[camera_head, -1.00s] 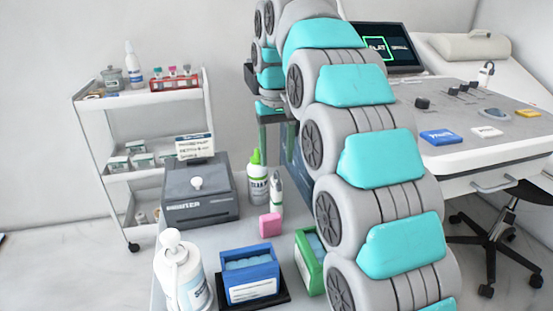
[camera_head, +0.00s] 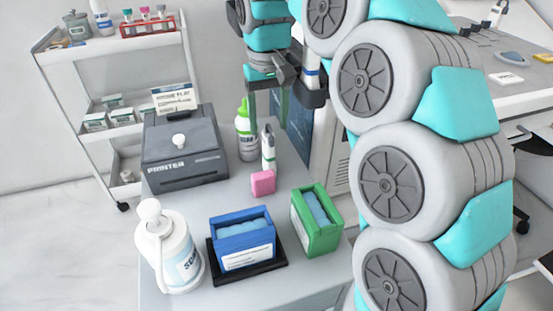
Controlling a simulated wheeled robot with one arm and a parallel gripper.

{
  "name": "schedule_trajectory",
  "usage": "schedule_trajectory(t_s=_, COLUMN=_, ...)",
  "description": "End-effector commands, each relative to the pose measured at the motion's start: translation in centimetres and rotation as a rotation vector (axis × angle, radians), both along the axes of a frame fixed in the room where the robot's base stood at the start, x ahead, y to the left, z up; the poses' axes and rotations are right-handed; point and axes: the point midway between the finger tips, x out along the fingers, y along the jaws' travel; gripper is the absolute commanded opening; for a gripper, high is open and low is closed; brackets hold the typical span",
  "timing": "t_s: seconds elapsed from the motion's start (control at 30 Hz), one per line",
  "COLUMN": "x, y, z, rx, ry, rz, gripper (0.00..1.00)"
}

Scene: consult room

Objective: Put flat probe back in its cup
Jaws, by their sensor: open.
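I cannot surely tell which thing is the flat probe. A slim grey-white handheld piece with a dark band (camera_head: 268,150) stands upright on the grey counter, behind a small pink block (camera_head: 262,182), and may be the probe. My gripper (camera_head: 267,118) points down, open and empty, its two dark fingers just above and around the top of this piece. Whether they touch it cannot be told. Another white upright piece (camera_head: 499,12) shows at the console's top right, partly cut off. No cup can be clearly made out; my arm covers much of the console.
A green-capped bottle (camera_head: 246,135) stands close left of the slim piece. The printer (camera_head: 185,150), pump bottle (camera_head: 175,255), blue box (camera_head: 243,238) and green box (camera_head: 316,222) share the counter (camera_head: 215,200). A white trolley (camera_head: 75,65) stands behind left.

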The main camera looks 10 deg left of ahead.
Motion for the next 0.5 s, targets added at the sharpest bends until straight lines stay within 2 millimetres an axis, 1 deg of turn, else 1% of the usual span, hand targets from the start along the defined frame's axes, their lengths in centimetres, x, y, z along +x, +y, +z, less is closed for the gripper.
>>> schedule_trajectory(t_s=0.2, x=-0.1, y=0.0, z=-1.9, rx=-0.001, ry=0.005, rz=0.001, gripper=0.66)
schedule_trajectory(t_s=0.4, x=-0.1, y=0.0, z=-2.7, rx=0.0, ry=0.002, rz=0.001, gripper=0.66)
schedule_trajectory(t_s=0.5, x=-0.2, y=0.0, z=-3.6, rx=-0.002, ry=0.004, rz=0.002, gripper=0.66)
